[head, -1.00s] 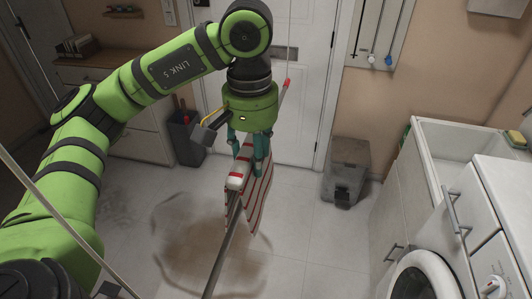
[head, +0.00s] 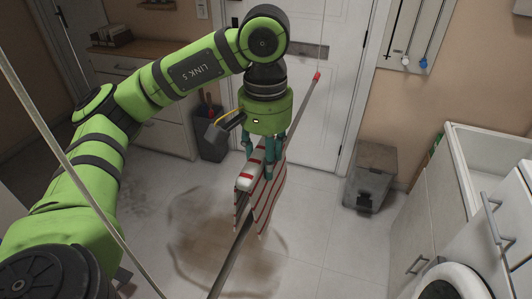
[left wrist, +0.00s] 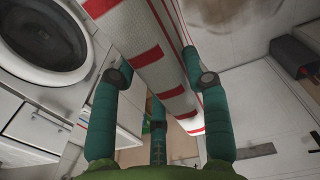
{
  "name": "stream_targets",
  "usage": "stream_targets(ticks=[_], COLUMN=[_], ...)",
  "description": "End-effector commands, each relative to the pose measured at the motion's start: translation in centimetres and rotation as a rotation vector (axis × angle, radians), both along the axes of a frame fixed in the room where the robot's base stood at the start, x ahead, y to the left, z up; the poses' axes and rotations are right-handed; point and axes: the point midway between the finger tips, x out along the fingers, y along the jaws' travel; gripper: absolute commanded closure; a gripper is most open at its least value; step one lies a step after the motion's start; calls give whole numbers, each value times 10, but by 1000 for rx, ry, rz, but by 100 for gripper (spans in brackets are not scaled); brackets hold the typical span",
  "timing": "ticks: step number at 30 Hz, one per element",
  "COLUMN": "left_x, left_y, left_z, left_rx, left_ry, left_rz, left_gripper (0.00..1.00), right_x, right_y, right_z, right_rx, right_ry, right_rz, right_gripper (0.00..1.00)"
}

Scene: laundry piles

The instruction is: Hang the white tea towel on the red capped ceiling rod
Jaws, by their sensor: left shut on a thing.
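The white tea towel (head: 265,195) with red stripes is in the middle of the head view, folded over and hanging down along the ceiling rod (head: 232,262). The rod's red cap (head: 317,76) shows at its far end, beyond the towel. My left gripper (head: 262,158) points down from above and is shut on the towel's upper part. In the left wrist view the towel (left wrist: 145,35) runs between the fingers (left wrist: 160,82). The towel hides part of the rod, so I cannot tell whether cloth and rod touch. My right gripper is not in view.
A thin suspension line rises near the red cap. A grey bin (head: 371,178) stands by the door (head: 320,120). A washing machine (head: 455,284) and cabinets are at the right. A dark bin (head: 211,140) is at the left. The floor below is clear apart from a stain.

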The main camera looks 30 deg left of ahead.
Motion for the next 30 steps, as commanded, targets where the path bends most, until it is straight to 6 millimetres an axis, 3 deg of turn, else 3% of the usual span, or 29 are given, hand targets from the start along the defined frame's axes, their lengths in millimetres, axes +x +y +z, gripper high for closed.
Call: stream_targets(ticks=[30], left_x=[0], left_y=[0], left_z=[-82], left_rx=[0], left_ry=[0], left_rz=[-1], left_gripper=[90], right_x=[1], right_y=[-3], right_z=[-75], right_rx=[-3], right_ry=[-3], right_rz=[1], right_gripper=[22])
